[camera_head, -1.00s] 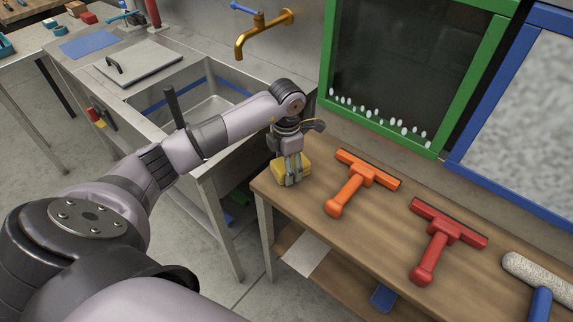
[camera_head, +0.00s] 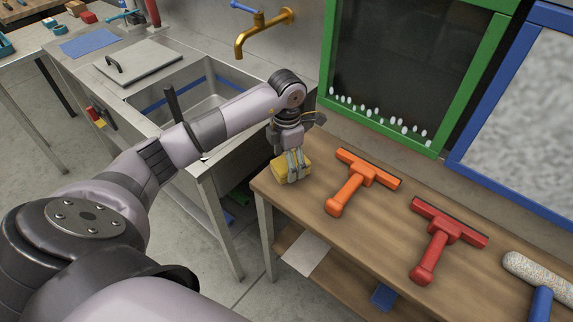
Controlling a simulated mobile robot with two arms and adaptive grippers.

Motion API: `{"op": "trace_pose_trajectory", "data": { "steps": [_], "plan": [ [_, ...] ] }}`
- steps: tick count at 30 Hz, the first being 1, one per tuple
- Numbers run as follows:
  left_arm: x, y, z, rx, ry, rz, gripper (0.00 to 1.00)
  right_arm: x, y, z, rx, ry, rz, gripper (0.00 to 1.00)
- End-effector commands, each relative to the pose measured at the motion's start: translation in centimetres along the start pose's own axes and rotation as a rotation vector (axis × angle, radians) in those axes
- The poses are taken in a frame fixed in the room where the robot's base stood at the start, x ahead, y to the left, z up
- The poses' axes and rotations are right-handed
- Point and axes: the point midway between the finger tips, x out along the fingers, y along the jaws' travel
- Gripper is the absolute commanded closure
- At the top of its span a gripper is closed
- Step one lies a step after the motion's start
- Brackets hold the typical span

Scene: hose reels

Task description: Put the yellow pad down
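The yellow pad (camera_head: 279,171) is at the left end of the wooden table (camera_head: 318,233), close to its corner, and appears to rest on the top. My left gripper (camera_head: 296,178) points down at the pad, and its fingers cover part of the pad's right side. Whether the fingers grip the pad or only stand against it cannot be made out. My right gripper is not in view.
An orange squeegee (camera_head: 352,187) and a red squeegee (camera_head: 436,240) lie to the right on the table. A blue-handled roller (camera_head: 541,300) is at the lower right. A green-framed dark panel (camera_head: 410,75) stands behind. A sink (camera_head: 205,105) is on the left.

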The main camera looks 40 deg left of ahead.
Motion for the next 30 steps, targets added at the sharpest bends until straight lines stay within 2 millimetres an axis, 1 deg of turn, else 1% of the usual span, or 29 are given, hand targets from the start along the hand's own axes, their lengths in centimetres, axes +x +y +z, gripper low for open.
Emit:
{"op": "trace_pose_trajectory", "data": {
  "steps": [3, 9, 14, 19, 30],
  "plan": [
    [-2.6, 0.2, 0.1, 0.001, -0.006, 0.006, 0.26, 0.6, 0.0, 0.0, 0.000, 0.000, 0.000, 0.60],
    [-6.9, 0.1, 0.1, 0.001, -0.005, 0.004, 0.26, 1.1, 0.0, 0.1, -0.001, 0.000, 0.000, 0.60],
    [-9.2, 0.1, 0.0, 0.001, -0.002, 0.003, 0.26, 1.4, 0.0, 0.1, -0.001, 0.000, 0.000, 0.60],
    [-10.2, 0.0, 0.0, 0.001, 0.000, 0.001, 0.26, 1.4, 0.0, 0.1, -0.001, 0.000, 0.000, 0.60],
    [-10.3, 0.0, 0.0, 0.001, 0.001, 0.001, 0.26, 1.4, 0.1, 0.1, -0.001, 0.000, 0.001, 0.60]
  ]
}}
